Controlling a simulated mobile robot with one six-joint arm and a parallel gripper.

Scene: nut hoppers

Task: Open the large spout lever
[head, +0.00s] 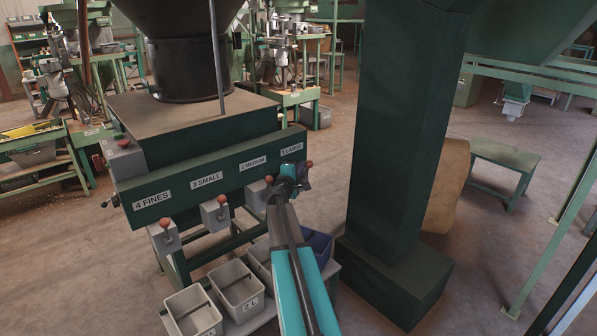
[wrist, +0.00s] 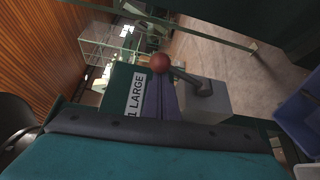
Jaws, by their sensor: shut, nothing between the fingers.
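The large spout lever is a short dark arm with a red ball knob (wrist: 159,62) in the wrist view, on a grey spout box (wrist: 208,103) right of the "1 LARGE" label (wrist: 135,97). In the head view its knob (head: 309,163) shows at the right end of the green hopper front, partly behind my wrist. My gripper (head: 303,185) is at this spout and hides most of its box. In the wrist view my dark purple fingers (wrist: 162,92) are shut and empty, close left of the lever. I cannot tell whether they touch it.
Medium (head: 268,180), small (head: 222,200) and fines (head: 165,223) knobs line the same front to the left. Grey bins (head: 238,285) and a blue bin (head: 320,243) stand below. A thick green column (head: 405,130) rises close to the right of my arm.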

